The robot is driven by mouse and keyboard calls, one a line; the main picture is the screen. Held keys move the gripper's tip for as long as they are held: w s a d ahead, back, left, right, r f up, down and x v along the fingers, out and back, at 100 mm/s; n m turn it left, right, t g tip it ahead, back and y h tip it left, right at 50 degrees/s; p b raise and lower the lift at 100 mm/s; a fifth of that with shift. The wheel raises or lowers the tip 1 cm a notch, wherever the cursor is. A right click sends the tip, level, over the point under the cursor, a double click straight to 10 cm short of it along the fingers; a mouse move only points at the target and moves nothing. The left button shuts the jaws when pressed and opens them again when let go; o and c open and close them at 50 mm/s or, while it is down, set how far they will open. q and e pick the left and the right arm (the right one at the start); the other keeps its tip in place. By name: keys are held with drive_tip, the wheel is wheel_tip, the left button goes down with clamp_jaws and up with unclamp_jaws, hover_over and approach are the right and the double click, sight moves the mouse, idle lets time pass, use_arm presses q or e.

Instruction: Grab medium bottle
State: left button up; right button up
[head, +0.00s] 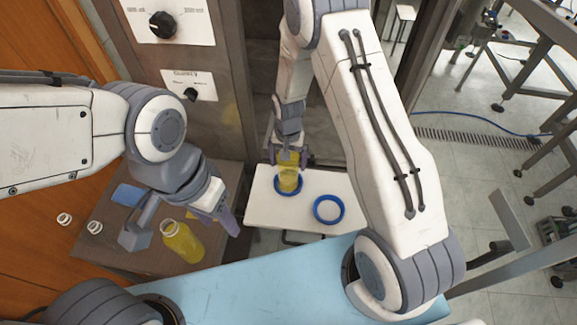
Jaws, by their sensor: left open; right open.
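A yellow bottle (184,246) with a pale neck stands on the brown table at the left. My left gripper (183,229) is open, with its fingers spread on either side of this bottle near its upper part; I cannot tell whether they touch it. A second yellow bottle (289,182) stands in a blue ring (278,191) on a white platform (262,206). My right gripper (289,156) is open at the top of this second bottle, one finger on each side, and hides its upper end. I cannot tell from sizes which bottle is the medium one.
An empty blue ring (328,209) lies on the platform to the right. A machine panel with black knobs (164,25) stands behind. A light blue surface (260,290) is in front.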

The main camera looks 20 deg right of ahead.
clamp_jaws()
drive_tip(key=shift+r, duration=0.1)
